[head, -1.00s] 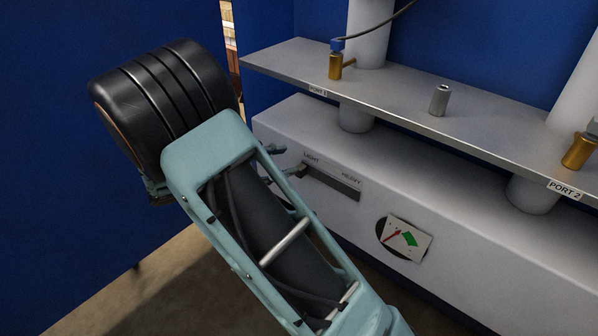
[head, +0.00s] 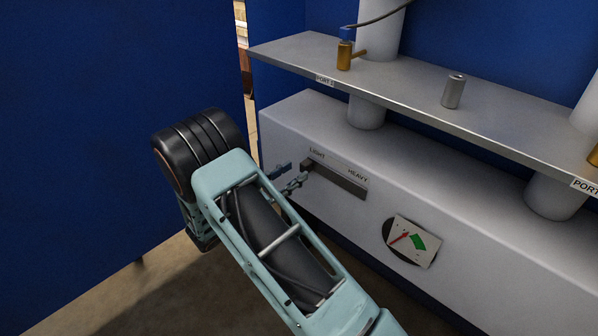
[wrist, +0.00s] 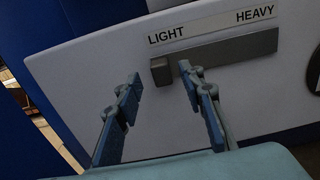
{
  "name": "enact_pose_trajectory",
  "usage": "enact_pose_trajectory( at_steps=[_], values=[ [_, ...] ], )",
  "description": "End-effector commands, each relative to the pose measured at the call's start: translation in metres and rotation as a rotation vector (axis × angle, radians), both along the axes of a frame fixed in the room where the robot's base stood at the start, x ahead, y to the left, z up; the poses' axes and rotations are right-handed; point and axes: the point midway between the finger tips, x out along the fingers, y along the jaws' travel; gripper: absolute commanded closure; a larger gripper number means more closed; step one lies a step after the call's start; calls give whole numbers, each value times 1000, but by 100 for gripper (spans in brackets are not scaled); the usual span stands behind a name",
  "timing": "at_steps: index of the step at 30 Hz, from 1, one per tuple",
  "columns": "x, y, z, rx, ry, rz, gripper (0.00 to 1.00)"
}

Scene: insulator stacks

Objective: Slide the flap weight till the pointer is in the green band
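The flap weight is a small dark block (wrist: 161,71) at the LIGHT end of a grey slot (wrist: 225,50) in the wrist view. It also shows at the slot's left end in the head view (head: 308,165). My gripper (wrist: 158,73) is open and empty, one finger to each side of the block as seen in the wrist view. Whether the fingers reach it in depth is unclear. In the head view, my gripper (head: 291,177) is just left of the slot. The dial (head: 413,241) has a red pointer left of its green band (head: 418,242), outside it.
White columns pass through the shelf. A blue wall (head: 80,130) stands at left. Floor is open in front.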

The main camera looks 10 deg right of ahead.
Motion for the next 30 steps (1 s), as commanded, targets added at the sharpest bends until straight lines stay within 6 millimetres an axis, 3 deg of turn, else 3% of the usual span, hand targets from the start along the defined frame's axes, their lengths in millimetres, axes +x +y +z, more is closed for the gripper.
enact_pose_trajectory(
  at_steps=[6,17,27,30],
  values=[
    [15,-21,0,1,-1,-1,64],
    [18,-25,0,1,-1,0,64],
    [17,-24,0,1,-1,0,100],
    [17,-24,0,1,-1,0,100]
  ],
)
